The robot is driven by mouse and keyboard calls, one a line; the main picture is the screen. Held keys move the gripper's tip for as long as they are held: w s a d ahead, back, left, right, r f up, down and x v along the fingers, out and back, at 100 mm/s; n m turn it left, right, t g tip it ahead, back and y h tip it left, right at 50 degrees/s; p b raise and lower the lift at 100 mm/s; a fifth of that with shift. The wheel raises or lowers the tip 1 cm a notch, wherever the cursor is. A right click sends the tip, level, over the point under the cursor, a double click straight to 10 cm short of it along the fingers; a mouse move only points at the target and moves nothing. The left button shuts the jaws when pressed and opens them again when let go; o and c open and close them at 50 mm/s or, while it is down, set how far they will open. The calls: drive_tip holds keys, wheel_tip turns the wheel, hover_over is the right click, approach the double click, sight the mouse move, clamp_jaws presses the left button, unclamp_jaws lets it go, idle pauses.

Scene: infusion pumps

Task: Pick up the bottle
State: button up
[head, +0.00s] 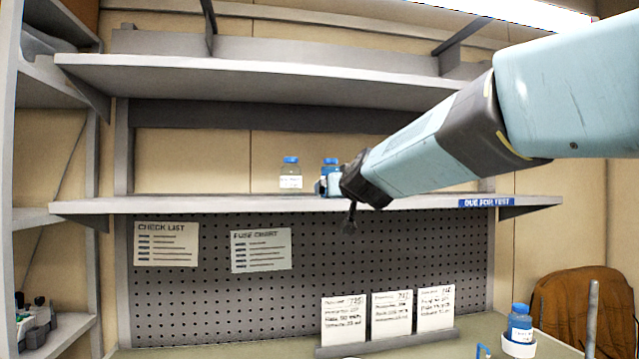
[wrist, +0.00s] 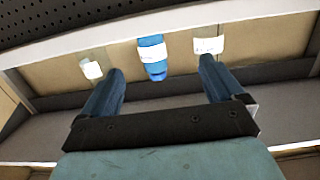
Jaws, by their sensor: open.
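A blue bottle with a blue cap and white label (head: 330,163) stands on the middle shelf, partly hidden by my gripper (head: 340,198). In the wrist view, which is upside down, the blue bottle (wrist: 153,54) shows between the two spread fingers of my gripper (wrist: 161,65). The fingers are open and hold nothing; I cannot tell how deep the bottle sits between them. A clear bottle with a blue cap (head: 290,176) stands to its left on the shelf; its label (wrist: 208,45) shows behind a fingertip. Another white label (wrist: 91,69) shows beyond the other finger.
The middle shelf (head: 200,204) has free room left of the bottles. An upper shelf (head: 260,75) overhangs them. Below, another blue-capped bottle (head: 520,325) stands in a white holder beside several white cards (head: 391,315). An orange chair back (head: 580,305) is at the right.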

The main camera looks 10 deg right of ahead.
drive_tip(key=shift+m+t+h, duration=0.5)
drive_tip(key=shift+t+h, duration=0.1)
drive_tip(key=shift+h, duration=0.2)
drive_tip(key=w+r, duration=0.1)
drive_tip(key=w, duration=0.2)
drive_tip(key=w+d, duration=0.1)
drive_tip(key=w, duration=0.2)
drive_tip(key=w+d+r, duration=0.1)
drive_tip(key=w, duration=0.3)
drive_tip(key=shift+w+r, duration=0.1)
drive_tip(key=shift+r, duration=0.25)
drive_tip(key=shift+w+d, duration=0.2)
drive_tip(key=shift+w, duration=3.05)
drive_tip(key=c, duration=1.3)
